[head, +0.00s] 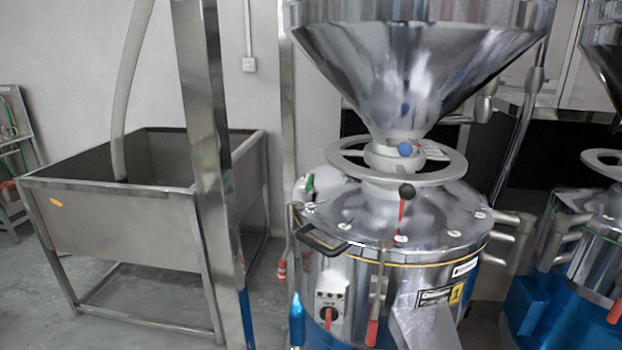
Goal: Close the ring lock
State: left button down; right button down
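The bean grinder (390,225) stands right of centre, with a large steel funnel hopper (410,75) on top. A grey ring-shaped wheel (452,165) circles the neck under the hopper. A short red lever with a black ball end (402,205) stands on the lid near the ring's front. A red-handled clamp (373,325) hangs on the front of the body, and another red handle (282,270) shows at its left side. I cannot tell which part is the ring lock or its state. Neither gripper is in view.
A steel bin on legs (120,225) with a pale hose (130,80) stands left. A tall metal post (205,170) rises between bin and grinder. A second grinder (575,250) stands close at right. A control box (330,300) and chute (425,325) project from the front.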

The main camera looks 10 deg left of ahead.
aim_at(311, 176)
jog(key=u, duration=0.35)
jog(key=k, duration=0.45)
jog(key=u, duration=1.15)
jog(key=i, duration=0.4)
jog(key=z, duration=0.85)
jog(key=i, duration=0.9)
jog(key=z, duration=0.95)
